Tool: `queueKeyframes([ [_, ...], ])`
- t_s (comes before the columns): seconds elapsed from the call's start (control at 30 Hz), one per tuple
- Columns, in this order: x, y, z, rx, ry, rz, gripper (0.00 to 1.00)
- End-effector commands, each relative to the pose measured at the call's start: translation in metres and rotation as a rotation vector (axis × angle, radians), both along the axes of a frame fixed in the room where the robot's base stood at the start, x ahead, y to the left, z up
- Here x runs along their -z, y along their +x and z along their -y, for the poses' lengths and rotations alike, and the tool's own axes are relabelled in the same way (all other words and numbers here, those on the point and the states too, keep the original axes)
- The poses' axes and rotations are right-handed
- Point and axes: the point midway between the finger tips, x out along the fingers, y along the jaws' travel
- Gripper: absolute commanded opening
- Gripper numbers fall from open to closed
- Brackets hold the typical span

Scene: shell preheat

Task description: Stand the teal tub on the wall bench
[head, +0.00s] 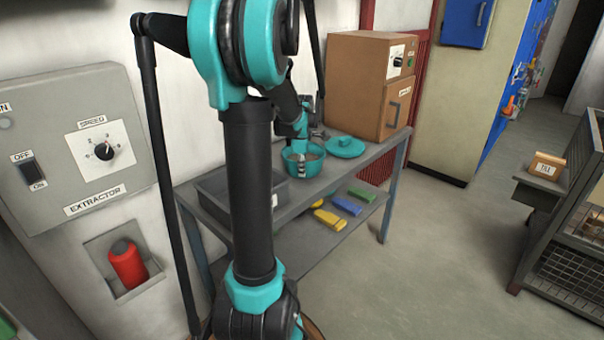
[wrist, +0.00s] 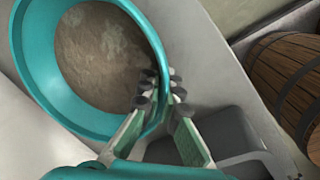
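The teal tub (head: 314,162) is at the middle of the grey wall bench (head: 352,170), upright and filled with something brown. I cannot tell whether it rests on the bench top or is slightly above it. My gripper (head: 301,168) reaches down to the tub's near rim. In the wrist view, the fingers of my gripper (wrist: 161,92) straddle the rim of the tub (wrist: 32,85), one inside and one outside, and look closed on it. A teal lid (head: 345,146) lies on the bench to the right of the tub.
A grey tray (head: 215,198) stands on the bench left of the tub. A brown oven-like box (head: 362,85) stands at the back right. The lower shelf holds blue (head: 347,205), green (head: 362,195) and yellow (head: 329,220) items. A wooden barrel (wrist: 285,75) shows at right in the wrist view.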

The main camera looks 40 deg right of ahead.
Motion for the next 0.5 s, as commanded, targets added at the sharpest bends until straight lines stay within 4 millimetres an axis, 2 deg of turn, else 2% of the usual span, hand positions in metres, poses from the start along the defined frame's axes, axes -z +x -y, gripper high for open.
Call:
queueKeyframes([
  [0.13, 0.013, 0.0, 0.0, 0.0, 0.0, 0.0, 0.0],
  [0.5, 0.017, 0.0, 0.0, 0.0, 0.0, 0.0, 0.0],
])
